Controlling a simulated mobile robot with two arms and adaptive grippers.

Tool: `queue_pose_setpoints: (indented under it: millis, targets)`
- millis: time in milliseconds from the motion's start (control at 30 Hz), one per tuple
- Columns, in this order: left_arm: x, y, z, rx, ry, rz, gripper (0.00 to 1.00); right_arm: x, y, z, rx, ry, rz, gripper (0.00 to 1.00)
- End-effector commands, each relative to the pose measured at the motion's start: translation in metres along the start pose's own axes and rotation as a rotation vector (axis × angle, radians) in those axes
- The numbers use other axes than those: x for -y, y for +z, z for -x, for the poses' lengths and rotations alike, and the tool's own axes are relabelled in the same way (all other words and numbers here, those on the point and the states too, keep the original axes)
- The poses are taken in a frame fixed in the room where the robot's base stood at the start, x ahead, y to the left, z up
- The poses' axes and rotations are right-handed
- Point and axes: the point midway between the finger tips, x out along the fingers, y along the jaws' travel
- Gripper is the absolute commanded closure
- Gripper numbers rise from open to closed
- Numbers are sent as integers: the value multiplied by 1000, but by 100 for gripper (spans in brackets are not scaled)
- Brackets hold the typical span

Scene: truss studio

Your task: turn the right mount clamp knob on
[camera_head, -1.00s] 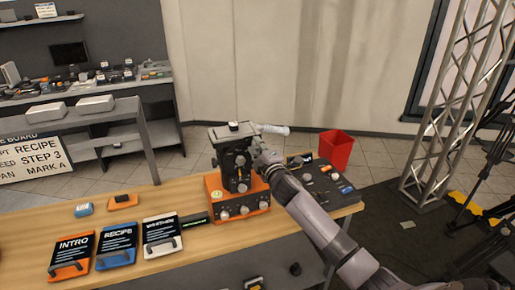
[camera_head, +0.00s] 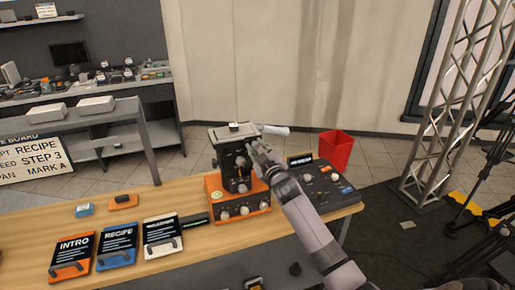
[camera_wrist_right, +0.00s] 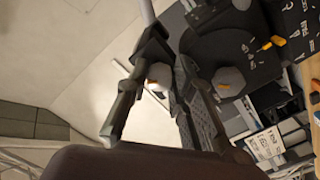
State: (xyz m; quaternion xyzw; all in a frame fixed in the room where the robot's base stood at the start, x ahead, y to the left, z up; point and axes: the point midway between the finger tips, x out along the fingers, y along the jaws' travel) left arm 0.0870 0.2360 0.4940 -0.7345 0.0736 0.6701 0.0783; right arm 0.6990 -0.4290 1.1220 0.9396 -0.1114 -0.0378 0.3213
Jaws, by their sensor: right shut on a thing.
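The dark mount (camera_head: 232,160) stands upright on an orange base box (camera_head: 240,210) on the table. My right gripper (camera_head: 256,148) is at the right side of the mount, near its upper part. In the right wrist view my right gripper (camera_wrist_right: 163,75) is shut on a pale grey knob (camera_wrist_right: 158,79), with a finger on either side of it. This appears to be the right mount clamp knob; the gripper largely hides it in the head view. A second pale knob (camera_wrist_right: 228,81) with an orange pointer is beside the fingers, apart from them. My left gripper is out of view.
A dark control panel (camera_head: 330,187) with knobs is right of the mount. A pale handle (camera_head: 274,130) sticks out above my gripper. Several labelled cards, including INTRO (camera_head: 70,256), lie at the left of the table (camera_head: 190,256). A red bin (camera_head: 336,150) stands behind.

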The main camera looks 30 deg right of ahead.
Motion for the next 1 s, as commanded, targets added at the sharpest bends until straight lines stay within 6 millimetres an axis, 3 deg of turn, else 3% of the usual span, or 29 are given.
queue_pose_setpoints:
  millis: [633,667,933,1000]
  targets:
    - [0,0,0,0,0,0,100,1,2,0,4,-2,-48,100]
    - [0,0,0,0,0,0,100,1,2,0,4,-2,-48,76]
    - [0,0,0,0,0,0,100,1,1,0,2,-1,-47,58]
    - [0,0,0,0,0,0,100,1,1,0,1,-1,-47,58]
